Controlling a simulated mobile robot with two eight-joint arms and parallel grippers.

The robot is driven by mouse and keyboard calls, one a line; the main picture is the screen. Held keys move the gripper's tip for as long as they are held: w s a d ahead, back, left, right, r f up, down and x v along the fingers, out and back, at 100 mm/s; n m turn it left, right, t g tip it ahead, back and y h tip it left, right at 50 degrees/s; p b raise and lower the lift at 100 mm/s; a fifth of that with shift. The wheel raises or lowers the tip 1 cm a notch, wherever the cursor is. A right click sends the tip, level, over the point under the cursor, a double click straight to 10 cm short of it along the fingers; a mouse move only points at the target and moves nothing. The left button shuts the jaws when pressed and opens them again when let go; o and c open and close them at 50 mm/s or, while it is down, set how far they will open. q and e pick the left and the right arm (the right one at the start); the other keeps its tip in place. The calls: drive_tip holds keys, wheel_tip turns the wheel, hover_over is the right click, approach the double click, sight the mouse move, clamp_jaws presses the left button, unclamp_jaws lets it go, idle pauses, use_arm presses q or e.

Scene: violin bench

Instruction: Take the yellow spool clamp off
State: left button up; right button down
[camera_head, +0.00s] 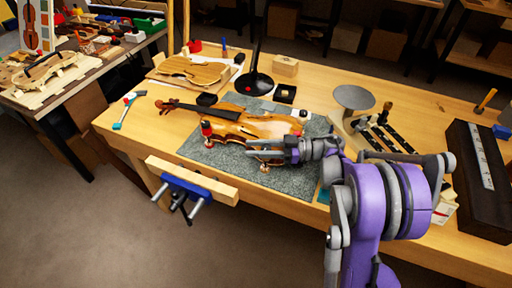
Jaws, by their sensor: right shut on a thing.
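The violin (262,125) lies on a grey mat (205,158) on the bench, its scroll toward the left. My right gripper (256,150) is at the violin's near edge and is shut on a small spool clamp. The gripper hides most of this clamp; a small pale yellowish end (265,168) shows just below the fingers. A red spool clamp (206,130) stands at the violin's left edge. Another clamp with red on it (296,130) is at the right end, partly hidden. My left gripper is not in view.
A black lamp base (254,84) and a violin plate (190,70) are behind the violin. A grey round disc (354,97) and dark strips (390,135) are to the right. A blue vise (188,186) is on the front edge. The bench's left part is mostly clear.

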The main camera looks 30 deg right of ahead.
drive_tip(key=c, duration=0.5)
unclamp_jaws()
wheel_tip(320, 180, up, 10)
drive_tip(key=shift+r+p, duration=0.1)
drive_tip(key=shift+p, duration=0.8)
